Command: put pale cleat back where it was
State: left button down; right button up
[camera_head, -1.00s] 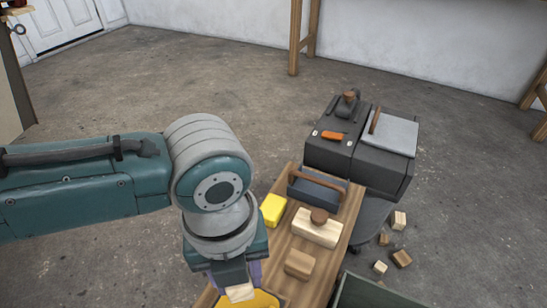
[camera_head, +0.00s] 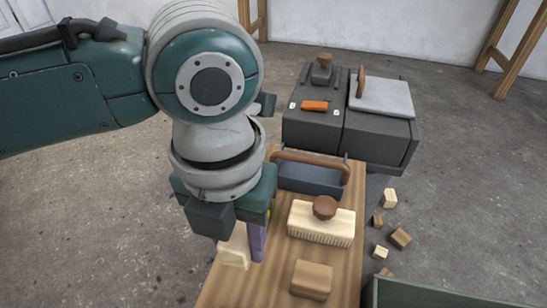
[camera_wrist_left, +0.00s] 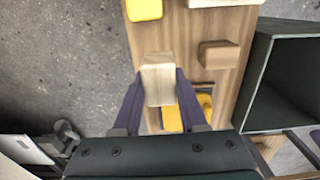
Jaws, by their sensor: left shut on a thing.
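The pale cleat (camera_wrist_left: 158,77) is a small block of light wood. My left gripper (camera_wrist_left: 160,92) is shut on it, with a purple finger on each side in the left wrist view. In the head view the cleat (camera_head: 234,247) hangs below my left gripper (camera_head: 243,243), over the left edge area of the wooden bench top (camera_head: 240,288). I cannot tell its exact height above the wood. A yellow thing (camera_wrist_left: 172,119) lies under the fingers in the wrist view, partly hidden. My right gripper is not in view.
On the bench are a brown wood block (camera_head: 312,279), a brush (camera_head: 321,222) and a blue-grey toolbox (camera_head: 309,178). A yellow block (camera_wrist_left: 145,9) shows in the wrist view. A dark bin (camera_wrist_left: 287,82) stands at the right. Small wood offcuts (camera_head: 400,238) lie on the floor.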

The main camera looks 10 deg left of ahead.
aim_at(245, 273)
pick_arm(q)
notch_tip(245, 273, down, 6)
jog(key=b, duration=0.3)
jog(key=shift+f, duration=0.2)
jog(key=shift+r, duration=0.1)
jog(key=shift+c, duration=2.2)
grip_release()
